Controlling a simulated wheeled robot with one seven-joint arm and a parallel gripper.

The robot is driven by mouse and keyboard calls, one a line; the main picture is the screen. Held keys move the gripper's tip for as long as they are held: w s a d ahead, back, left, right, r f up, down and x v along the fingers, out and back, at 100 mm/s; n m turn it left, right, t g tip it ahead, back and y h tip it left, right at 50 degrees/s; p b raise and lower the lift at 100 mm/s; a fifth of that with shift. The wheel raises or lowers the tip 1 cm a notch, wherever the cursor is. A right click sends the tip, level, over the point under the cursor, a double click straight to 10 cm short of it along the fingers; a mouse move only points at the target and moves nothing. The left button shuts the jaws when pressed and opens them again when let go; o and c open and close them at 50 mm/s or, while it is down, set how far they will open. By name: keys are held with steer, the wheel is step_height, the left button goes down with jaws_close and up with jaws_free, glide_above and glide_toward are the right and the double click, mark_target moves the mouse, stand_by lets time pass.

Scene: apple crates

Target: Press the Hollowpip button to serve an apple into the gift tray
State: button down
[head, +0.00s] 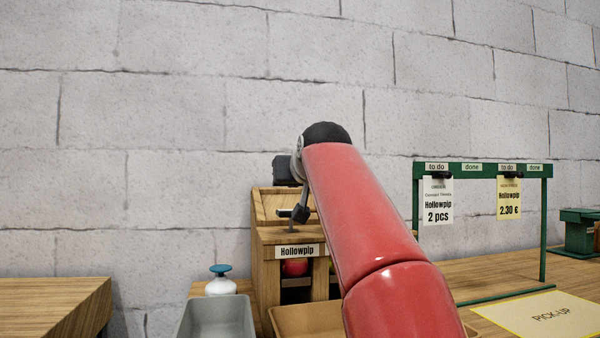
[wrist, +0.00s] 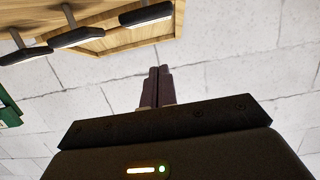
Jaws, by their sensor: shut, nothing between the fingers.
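The wooden dispenser (head: 264,238) stands left of my red arm in the head view. Its front label reads Hollowpip (head: 296,251), and a red apple (head: 295,268) shows in the opening below. A dark paddle on a thin post (head: 291,231) rises above the label; my dark wrist parts overlap it there, so contact cannot be told. My gripper (wrist: 159,70) is shut and empty in the wrist view. A tan tray (head: 290,322) sits below the dispenser, partly hidden by my arm.
A grey tray (head: 183,328) and a white bottle with a blue top (head: 220,284) are left of the dispenser. A green rack with order cards (head: 548,220) and a pick-up mat (head: 545,318) are at right. A block wall (head: 190,120) is behind.

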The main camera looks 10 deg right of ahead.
mark_target(293, 235)
steer(key=f, duration=0.1)
steer(key=w+f+b, duration=0.1)
steer(key=f, duration=0.1)
steer(key=w+f, duration=0.1)
steer(key=shift+w+f, duration=0.2)
steer(key=shift+w, duration=0.05)
steer(key=shift+f, duration=0.15)
step_height(293, 235, down, 4)
steer(key=b, duration=0.3)
steer(key=shift+b, duration=0.35)
steer(key=r+p, duration=0.2)
steer(key=r, duration=0.1)
steer(key=s+r+p, duration=0.1)
steer(key=r+p, duration=0.1)
steer(key=b+v, duration=0.2)
steer(key=v, duration=0.7)
steer(key=shift+f, duration=0.2)
